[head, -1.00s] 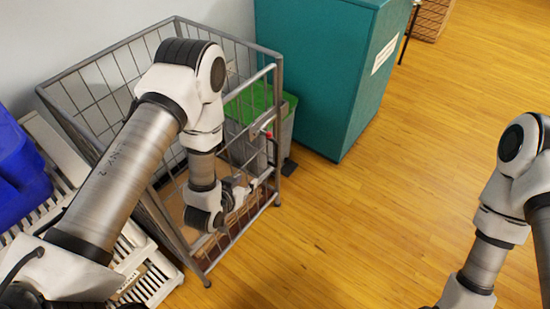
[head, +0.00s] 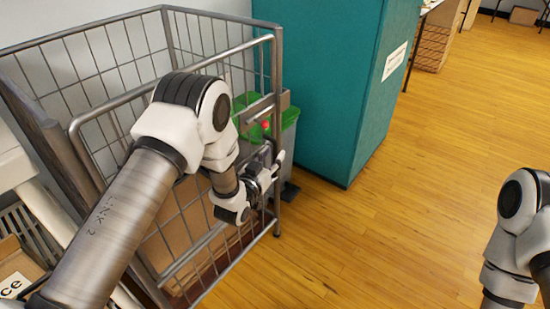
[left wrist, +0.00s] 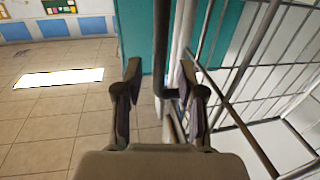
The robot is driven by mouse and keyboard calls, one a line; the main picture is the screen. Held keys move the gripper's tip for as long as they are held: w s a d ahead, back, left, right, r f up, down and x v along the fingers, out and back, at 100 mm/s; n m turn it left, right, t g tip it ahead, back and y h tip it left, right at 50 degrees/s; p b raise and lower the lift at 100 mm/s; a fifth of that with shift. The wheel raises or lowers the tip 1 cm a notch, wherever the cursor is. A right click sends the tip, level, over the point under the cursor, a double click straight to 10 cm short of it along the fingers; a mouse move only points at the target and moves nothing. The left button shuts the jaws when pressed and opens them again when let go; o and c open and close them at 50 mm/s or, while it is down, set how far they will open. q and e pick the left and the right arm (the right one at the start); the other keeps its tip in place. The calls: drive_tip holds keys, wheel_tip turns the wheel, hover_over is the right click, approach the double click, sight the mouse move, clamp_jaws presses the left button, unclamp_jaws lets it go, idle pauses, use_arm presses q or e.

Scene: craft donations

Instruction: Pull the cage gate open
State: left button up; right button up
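The wire cage (head: 165,30) stands at the left in the head view. Its barred gate (head: 185,75) fills the front side, and its right edge lies against the cage's right post, so it looks shut. A metal latch plate with a red knob (head: 265,124) sits near that edge. My left gripper (head: 274,168) is at the gate's right edge, below the latch. In the left wrist view the left gripper (left wrist: 161,85) is open, with a dark bent handle bar (left wrist: 161,50) between its fingers. Contact is not clear. My right gripper is out of view.
A teal cabinet (head: 340,90) stands right of the cage. A green-lidded grey bin (head: 289,125) is beside the post. A cardboard box (head: 180,235) is inside the cage. Wooden floor (head: 400,220) to the right and front is clear.

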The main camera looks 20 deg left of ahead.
use_arm(q)
drive_tip(key=shift+w+d, duration=0.2)
drive_tip(key=shift+w, duration=0.95)
drive_tip(key=shift+c, duration=0.2)
clamp_jaws()
